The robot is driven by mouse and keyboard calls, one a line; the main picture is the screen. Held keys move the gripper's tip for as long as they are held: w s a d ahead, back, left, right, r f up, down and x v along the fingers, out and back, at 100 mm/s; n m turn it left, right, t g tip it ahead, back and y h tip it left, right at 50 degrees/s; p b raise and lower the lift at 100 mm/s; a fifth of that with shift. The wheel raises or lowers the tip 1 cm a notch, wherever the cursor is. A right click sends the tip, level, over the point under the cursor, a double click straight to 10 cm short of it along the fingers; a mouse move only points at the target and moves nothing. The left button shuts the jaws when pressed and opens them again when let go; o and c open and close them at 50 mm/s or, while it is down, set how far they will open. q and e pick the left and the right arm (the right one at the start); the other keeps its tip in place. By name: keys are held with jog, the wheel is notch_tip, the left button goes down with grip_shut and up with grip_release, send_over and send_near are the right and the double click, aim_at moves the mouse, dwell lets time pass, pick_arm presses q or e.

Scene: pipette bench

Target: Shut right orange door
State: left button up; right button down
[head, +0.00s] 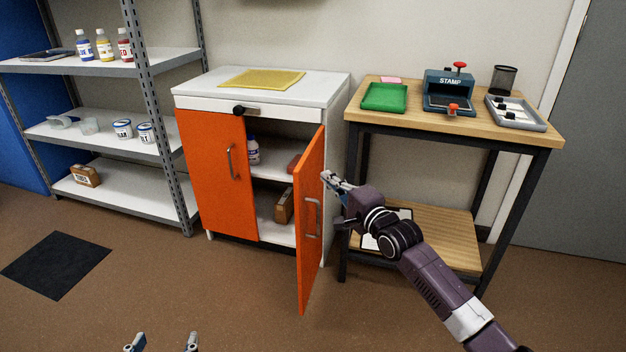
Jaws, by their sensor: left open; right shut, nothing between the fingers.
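The right orange door (311,215) of the white cabinet (262,88) stands wide open, swung out toward me, with its grey bar handle (312,217) on the side facing right. The left orange door (215,170) is shut. My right gripper (326,177) is shut and empty, close to the right side of the open door near its upper part; I cannot tell whether it touches. My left gripper (162,342) is open and empty at the bottom edge, with only its fingertips in view.
A wooden bench (450,124) with a stamp press (449,90) stands right of the cabinet. Inside the cabinet are a bottle (253,151) and a brown box (284,206). Metal shelves (100,70) stand at left. The floor before the cabinet is clear.

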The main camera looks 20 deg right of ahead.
aim_at(305, 168)
jog(key=w+a, duration=0.2)
jog(key=a, duration=0.1)
jog(key=shift+w+b, duration=0.2)
jog(key=shift+b, duration=0.2)
pick_arm(q)
notch_tip(305, 168, up, 7)
jog(key=w+d+t+h, duration=0.1)
jog(key=t, duration=0.2)
jog(key=shift+w+d+t, duration=0.2)
jog(key=shift+w+t, duration=0.1)
pick_arm(e)
jog(key=shift+w+a, duration=0.25)
jog(key=shift+a, duration=0.05)
pick_arm(q)
jog(key=shift+f, duration=0.15)
